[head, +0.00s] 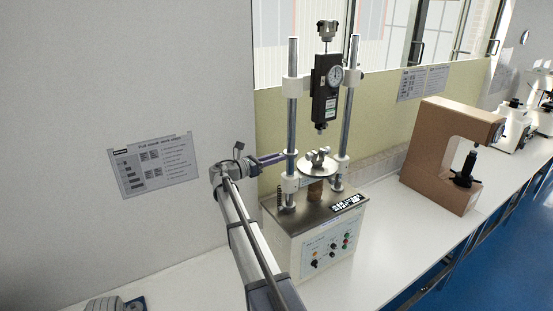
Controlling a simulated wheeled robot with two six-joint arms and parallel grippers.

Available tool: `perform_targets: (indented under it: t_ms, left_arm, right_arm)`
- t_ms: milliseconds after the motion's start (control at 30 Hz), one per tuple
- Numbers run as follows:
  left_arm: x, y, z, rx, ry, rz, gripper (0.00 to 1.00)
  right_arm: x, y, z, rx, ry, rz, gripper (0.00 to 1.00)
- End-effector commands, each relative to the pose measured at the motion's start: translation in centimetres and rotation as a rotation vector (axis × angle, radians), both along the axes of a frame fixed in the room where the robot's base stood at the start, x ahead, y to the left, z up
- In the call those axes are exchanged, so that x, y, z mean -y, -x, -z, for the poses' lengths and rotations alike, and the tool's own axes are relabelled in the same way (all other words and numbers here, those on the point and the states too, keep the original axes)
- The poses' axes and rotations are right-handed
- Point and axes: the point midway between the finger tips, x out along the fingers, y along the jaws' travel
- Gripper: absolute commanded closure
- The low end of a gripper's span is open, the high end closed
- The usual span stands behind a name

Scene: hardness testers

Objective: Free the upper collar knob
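A test stand (325,230) with two upright metal columns stands on the bench. A dark force gauge (326,88) with a round dial hangs between the columns. I cannot tell whether the fingers are closed.
A round plate (319,168) with a small metal fixture sits between the columns. A brown C-shaped tester (438,150) stands to the right, with white instruments (512,128) beyond. A wall rises behind.

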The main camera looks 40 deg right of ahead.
Motion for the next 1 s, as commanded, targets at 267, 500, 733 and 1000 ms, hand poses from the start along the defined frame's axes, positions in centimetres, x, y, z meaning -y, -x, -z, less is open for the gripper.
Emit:
perform_targets:
  t_ms: [267,500,733,1000]
  left_arm:
    - [0.0,0.0,0.0,0.000,0.000,0.000,0.50]
    - [0.0,0.0,0.0,0.000,0.000,0.000,0.50]
    - [0.0,0.0,0.0,0.000,0.000,0.000,0.50]
    - [0.0,0.0,0.0,0.000,0.000,0.000,0.50]
  right_arm:
    - [0.0,0.0,0.0,0.001,0.000,0.000,0.44]
    - [-0.2,0.0,0.0,0.001,0.000,0.000,0.44]
    - [-3.2,-0.4,0.0,0.001,0.000,-0.003,0.44]
    - [-6.9,-0.8,0.0,0.001,0.000,-0.002,0.44]
